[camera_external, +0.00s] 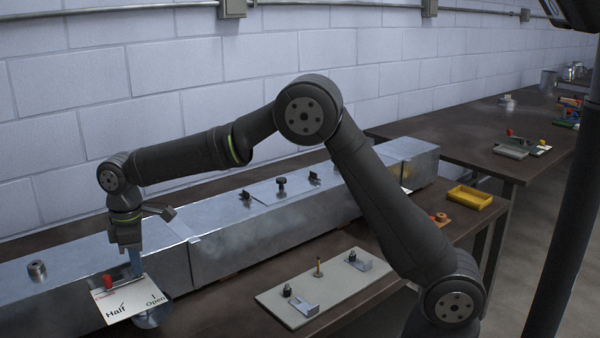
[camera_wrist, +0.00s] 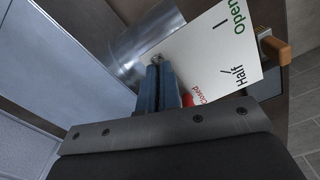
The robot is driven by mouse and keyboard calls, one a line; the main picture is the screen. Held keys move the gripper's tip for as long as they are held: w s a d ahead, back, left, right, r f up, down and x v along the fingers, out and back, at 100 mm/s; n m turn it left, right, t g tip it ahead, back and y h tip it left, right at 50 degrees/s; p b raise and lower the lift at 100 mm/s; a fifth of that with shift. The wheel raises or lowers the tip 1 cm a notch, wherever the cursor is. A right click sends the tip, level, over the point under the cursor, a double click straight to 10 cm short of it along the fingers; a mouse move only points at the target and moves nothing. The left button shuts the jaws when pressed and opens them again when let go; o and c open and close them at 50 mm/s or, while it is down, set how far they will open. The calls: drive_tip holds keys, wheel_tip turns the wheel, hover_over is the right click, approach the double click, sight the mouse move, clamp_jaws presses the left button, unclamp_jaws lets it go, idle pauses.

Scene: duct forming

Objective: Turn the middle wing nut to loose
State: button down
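Three dark wing nuts stand on top of the long metal duct (camera_external: 230,250): a left one (camera_external: 245,196), the middle wing nut (camera_external: 281,184) and a right one (camera_external: 314,178). The middle one stands upright; its tightness cannot be told. My gripper (camera_external: 135,270) is far to its left, pointing down at the white damper plate marked Half and Open (camera_external: 132,299). In the wrist view the blue fingers (camera_wrist: 160,78) are close together over this plate (camera_wrist: 215,65), beside a red handle (camera_wrist: 187,100). They look shut; nothing is clearly seen between them.
A pale board with clamps and pegs (camera_external: 290,318) lies on the table in front of the duct. A yellow tray (camera_external: 470,197) and an orange part (camera_external: 440,219) are to the right. A small round fitting (camera_external: 37,271) stands on the duct's left end. A block wall is behind.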

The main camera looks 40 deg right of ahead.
drive_tip(key=shift+n, duration=1.7)
drive_tip(key=c, duration=1.6)
unclamp_jaws()
drive_tip(key=shift+c, duration=0.2)
wheel_tip(320, 180, up, 17)
drive_tip(key=shift+r, duration=0.2)
drive_tip(key=shift+f, duration=0.15)
wheel_tip(320, 180, down, 17)
drive_tip(key=shift+f, duration=0.1)
